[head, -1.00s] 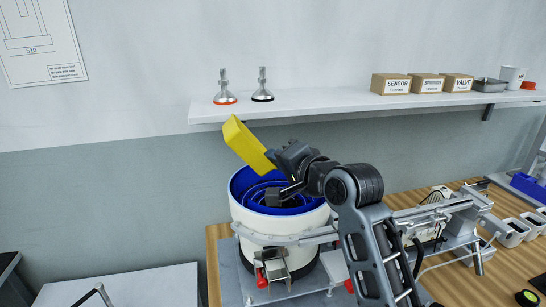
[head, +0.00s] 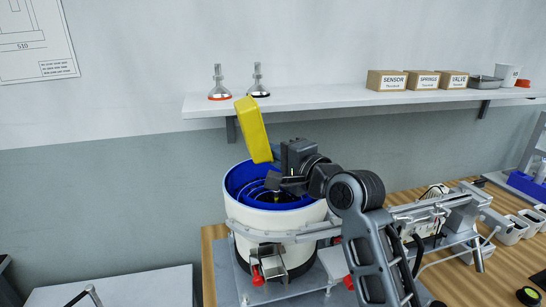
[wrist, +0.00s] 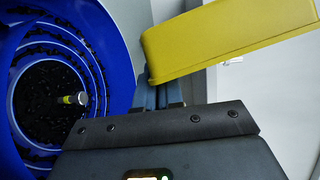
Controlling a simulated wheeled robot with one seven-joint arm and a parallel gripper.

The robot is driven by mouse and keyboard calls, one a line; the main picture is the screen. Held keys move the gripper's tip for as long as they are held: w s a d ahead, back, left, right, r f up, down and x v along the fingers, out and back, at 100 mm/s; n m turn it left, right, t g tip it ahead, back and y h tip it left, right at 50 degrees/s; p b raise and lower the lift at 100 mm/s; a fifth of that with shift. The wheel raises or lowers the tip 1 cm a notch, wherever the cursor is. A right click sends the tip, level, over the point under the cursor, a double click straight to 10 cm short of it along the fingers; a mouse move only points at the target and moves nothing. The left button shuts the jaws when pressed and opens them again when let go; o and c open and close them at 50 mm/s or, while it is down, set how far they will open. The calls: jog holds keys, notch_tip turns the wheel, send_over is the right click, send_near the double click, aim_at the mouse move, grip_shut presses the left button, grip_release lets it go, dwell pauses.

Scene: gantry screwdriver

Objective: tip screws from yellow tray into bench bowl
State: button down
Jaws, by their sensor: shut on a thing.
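The yellow tray (head: 252,129) is held above the bowl in the head view, tilted steeply until it stands nearly on end. It also fills the upper right of the wrist view (wrist: 230,38). My gripper (head: 277,158) is shut on the tray's lower end. The bench bowl (head: 232,188) is a white drum with a blue spiral inside, standing on the bench under my gripper. In the wrist view the bowl's blue inside (wrist: 118,60) shows at the left, with many dark small pieces on its floor. The inside of the tray is hidden.
A white wall shelf (head: 300,102) runs close behind the tray, with two suction-cup-like metal parts (head: 218,88) and several boxes (head: 387,80) on it. A rail mechanism (head: 420,212) stands right of the bowl on the wooden bench.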

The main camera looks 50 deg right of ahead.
jog(key=shift+f+m+t+b, duration=0.35)
jog(key=shift+m+b, duration=0.35)
jog(key=shift+b, duration=0.25)
notch_tip(320, 180, up, 7)
jog(key=m+t+h+p, duration=0.1)
jog(key=m+p, duration=0.3)
jog(key=m, duration=0.1)
jog(key=shift+f+p, duration=0.2)
jog(key=shift+p, duration=0.2)
jog(key=shift+t, duration=0.25)
jog(key=n, duration=0.2)
jog(key=r+n+g, duration=0.1)
jog(key=n, duration=0.1)
jog(key=n+g+y, duration=0.1)
jog(key=n, duration=0.1)
jog(key=shift+r, duration=0.25)
